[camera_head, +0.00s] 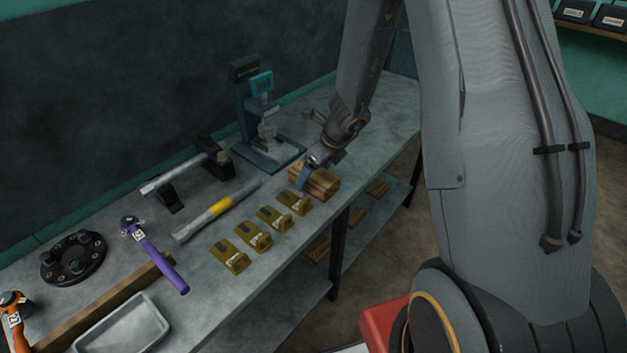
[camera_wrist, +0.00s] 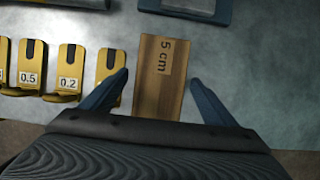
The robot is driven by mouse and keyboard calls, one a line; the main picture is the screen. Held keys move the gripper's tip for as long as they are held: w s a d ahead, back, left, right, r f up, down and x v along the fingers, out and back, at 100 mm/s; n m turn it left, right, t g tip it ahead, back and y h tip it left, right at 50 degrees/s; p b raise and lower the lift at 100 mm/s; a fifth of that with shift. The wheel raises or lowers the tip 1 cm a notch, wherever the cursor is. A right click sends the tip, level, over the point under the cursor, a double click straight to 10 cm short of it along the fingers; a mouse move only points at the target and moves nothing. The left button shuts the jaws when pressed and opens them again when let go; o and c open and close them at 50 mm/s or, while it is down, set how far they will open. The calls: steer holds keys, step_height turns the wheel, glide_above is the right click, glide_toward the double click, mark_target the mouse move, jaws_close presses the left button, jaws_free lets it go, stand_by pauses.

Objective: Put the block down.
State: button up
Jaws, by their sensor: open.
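The block is a wooden piece (camera_head: 318,181) near the bench's front edge, beside the row of yellow tags. In the wrist view the block (camera_wrist: 160,80) is marked "5 cm" and lies on the grey bench top (camera_wrist: 225,60). My gripper (camera_head: 308,178) is at the block in the head view. In the wrist view my gripper's blue fingers (camera_wrist: 162,90) stand open, one on each side of the block, with a gap on both sides. The block's near end is hidden by my gripper's body.
Several yellow tagged pieces (camera_head: 257,236) sit left of the block; the nearest is close to my left finger. A press-like stand (camera_head: 262,120) is behind. A tube with a yellow band (camera_head: 217,208) and a purple-handled tool (camera_head: 155,255) lie farther left. The bench's front edge is close.

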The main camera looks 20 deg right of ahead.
steer(key=shift+w+a+f, duration=0.1)
steer(key=shift+w+f, duration=0.05)
steer(key=shift+f, duration=0.3)
steer(key=c, duration=1.5)
steer(key=shift+o, duration=0.2)
steer(key=shift+r, duration=0.1)
